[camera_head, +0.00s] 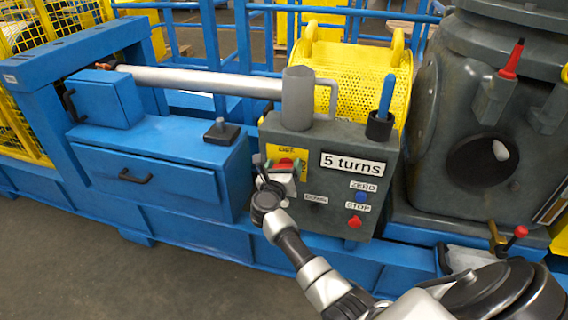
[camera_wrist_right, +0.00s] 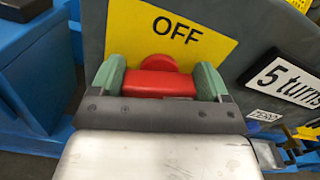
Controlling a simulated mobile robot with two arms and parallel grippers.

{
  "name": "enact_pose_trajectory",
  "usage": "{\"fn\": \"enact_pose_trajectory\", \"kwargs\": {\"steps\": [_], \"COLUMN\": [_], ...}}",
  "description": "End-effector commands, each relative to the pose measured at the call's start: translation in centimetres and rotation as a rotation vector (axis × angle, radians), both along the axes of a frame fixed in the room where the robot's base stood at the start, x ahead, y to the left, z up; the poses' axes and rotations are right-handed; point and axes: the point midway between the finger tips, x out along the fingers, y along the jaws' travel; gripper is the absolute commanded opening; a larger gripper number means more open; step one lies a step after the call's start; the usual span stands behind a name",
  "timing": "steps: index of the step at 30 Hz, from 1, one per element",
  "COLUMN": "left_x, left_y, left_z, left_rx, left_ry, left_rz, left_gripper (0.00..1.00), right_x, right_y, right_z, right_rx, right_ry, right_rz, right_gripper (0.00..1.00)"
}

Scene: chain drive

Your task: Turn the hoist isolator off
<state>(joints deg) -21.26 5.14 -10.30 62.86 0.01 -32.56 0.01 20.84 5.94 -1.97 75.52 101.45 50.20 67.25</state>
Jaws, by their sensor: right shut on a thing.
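The hoist isolator is a red handle on a yellow plate, mounted at the upper left of the grey control box (camera_head: 333,218). In the right wrist view the red handle (camera_wrist_right: 147,83) lies crosswise below the word OFF on the yellow plate (camera_wrist_right: 170,32). My right gripper (camera_wrist_right: 160,83) has its two green fingers on either side of the handle and is shut on it. In the head view the right gripper (camera_head: 285,170) covers much of the isolator. My left gripper is not in view.
The box also carries a "5 turns" display (camera_head: 353,164), a blue ZERO button (camera_head: 361,196) and a red STOP button (camera_head: 355,221). A blue cabinet (camera_head: 165,170) is at left.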

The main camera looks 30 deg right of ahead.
Motion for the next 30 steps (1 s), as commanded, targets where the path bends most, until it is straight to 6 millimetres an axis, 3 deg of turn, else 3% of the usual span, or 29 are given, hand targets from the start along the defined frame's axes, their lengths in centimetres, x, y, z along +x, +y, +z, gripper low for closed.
{"fn": "enact_pose_trajectory", "kwargs": {"steps": [7,14,30], "left_x": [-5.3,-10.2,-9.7], "left_y": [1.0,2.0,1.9], "left_z": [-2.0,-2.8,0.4], "left_rx": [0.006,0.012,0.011], "left_ry": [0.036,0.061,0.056], "left_rz": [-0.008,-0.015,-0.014], "left_gripper": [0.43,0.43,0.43], "right_x": [0.1,0.3,0.5], "right_y": [0.2,0.3,0.5], "right_z": [0.1,0.0,-0.4], "right_rx": [-0.148,-0.291,-0.621], "right_ry": [0.183,0.349,0.733], "right_rz": [0.000,0.001,0.003], "right_gripper": [0.53,0.53,0.53]}}
